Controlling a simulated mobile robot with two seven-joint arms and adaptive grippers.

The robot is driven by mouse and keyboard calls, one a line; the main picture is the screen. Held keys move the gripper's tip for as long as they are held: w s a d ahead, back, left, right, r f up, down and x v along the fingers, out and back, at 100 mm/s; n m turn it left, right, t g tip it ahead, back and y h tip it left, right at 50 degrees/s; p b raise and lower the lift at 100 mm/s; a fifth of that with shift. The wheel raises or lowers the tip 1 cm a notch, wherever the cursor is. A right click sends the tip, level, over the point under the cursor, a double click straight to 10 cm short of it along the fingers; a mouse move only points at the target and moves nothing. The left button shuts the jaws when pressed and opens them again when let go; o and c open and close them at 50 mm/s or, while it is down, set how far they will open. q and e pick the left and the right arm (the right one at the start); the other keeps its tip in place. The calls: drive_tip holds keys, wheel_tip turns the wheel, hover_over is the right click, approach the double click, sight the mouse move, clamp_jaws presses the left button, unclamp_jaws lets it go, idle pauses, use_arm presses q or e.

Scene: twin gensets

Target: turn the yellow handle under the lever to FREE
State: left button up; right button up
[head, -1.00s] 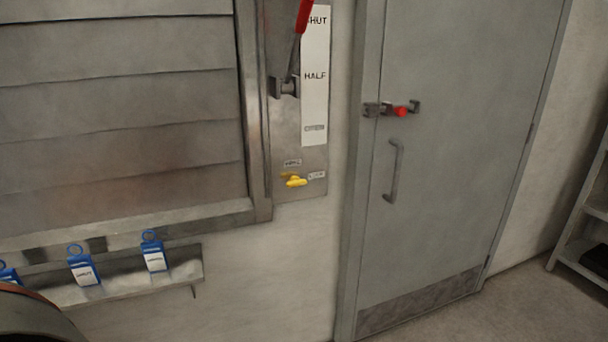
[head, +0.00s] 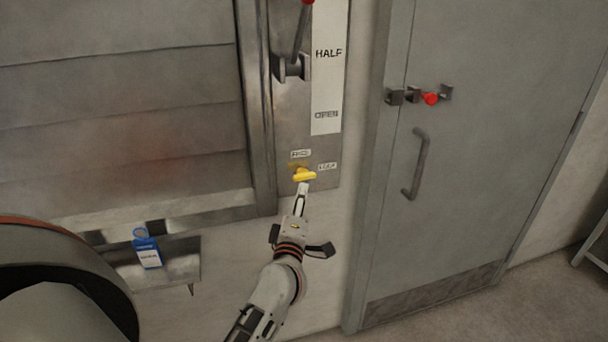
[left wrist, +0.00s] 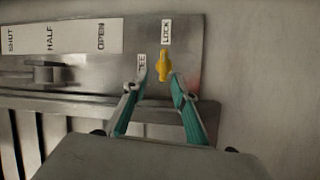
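The yellow handle (head: 304,175) sits low on the metal lever plate, below the lever (head: 298,38) with its red grip. It lies about level in the head view, its longer end towards the LOCK label (head: 327,167); the other label (head: 300,154), partly readable as FREE, is above it. In the left wrist view the yellow handle (left wrist: 163,66) shows just beyond the fingertips. My left gripper (head: 302,188) is right below the handle in the head view. In the left wrist view my left gripper (left wrist: 158,78) is open, its fingers apart with nothing between them. My right gripper is not in view.
A grey door (head: 470,150) with a handle and a red-knobbed latch (head: 430,98) stands to the right. Louvres (head: 120,110) fill the upper left.

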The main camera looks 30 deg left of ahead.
sight(304, 179)
use_arm(q)
drive_tip(key=shift+w+a+r+n+g, duration=0.1)
drive_tip(key=shift+w+a+n+g, duration=0.15)
drive_tip(key=shift+w+a+n, duration=0.85)
drive_tip(key=shift+w+a+m+g, duration=0.2)
drive_tip(key=shift+w+a, duration=0.25)
drive_tip(key=shift+w, duration=1.45)
drive_tip(key=shift+w+a+r+n+g, duration=0.1)
drive_tip(key=shift+w+a+n+g, duration=0.15)
drive_tip(key=shift+w+a+n, duration=0.85)
drive_tip(key=shift+w+d+m, duration=0.3)
drive_tip(key=shift+w+m, duration=0.05)
drive_tip(key=shift+m, duration=0.25)
clamp_jaws()
